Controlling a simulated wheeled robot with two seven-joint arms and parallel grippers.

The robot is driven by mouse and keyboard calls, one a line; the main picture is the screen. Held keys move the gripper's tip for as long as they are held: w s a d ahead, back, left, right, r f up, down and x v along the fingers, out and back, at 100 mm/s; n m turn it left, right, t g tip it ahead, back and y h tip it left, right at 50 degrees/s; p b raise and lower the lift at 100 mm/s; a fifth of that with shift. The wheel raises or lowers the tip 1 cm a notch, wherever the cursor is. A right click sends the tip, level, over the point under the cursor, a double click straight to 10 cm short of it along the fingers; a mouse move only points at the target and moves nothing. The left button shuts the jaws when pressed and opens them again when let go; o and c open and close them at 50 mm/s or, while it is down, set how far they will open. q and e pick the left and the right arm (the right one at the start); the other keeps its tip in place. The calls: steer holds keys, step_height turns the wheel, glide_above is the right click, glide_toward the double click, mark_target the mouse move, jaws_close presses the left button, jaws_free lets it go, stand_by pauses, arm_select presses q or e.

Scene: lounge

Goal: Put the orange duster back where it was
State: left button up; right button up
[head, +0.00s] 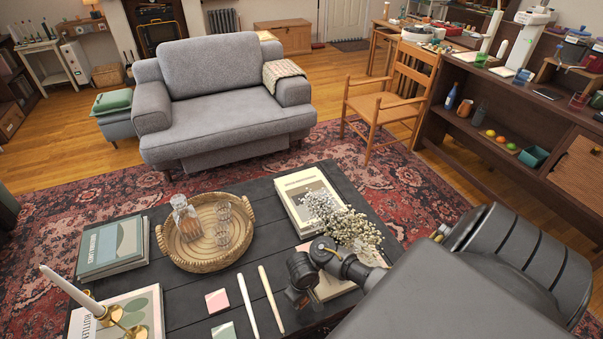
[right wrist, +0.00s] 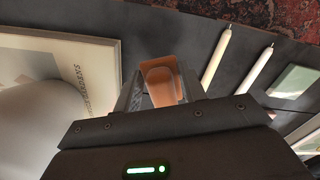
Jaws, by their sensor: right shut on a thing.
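My right gripper (right wrist: 160,88) is shut on an orange thing (right wrist: 163,82), which I take to be the duster; only a short part of it shows between the fingers. In the head view my right gripper (head: 303,296) is low over the dark coffee table (head: 185,300), between the two white candles and the stack of books. The duster is mostly hidden by the gripper there, and I cannot tell whether it touches the table. My left gripper is not in view.
Two loose white candles (head: 259,302) lie left of the gripper, near coasters (head: 217,301). A book stack (head: 305,195) and white flowers (head: 345,222) are close by. A wicker tray (head: 195,262) holds a decanter and glasses. A dark sideboard (head: 480,85) stands at the right.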

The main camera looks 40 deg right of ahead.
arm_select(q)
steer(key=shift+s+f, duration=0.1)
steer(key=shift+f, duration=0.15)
arm_select(e)
steer(key=shift+w+d+f, duration=0.1)
steer(key=shift+w+f, duration=0.1)
steer(key=shift+f, duration=0.1)
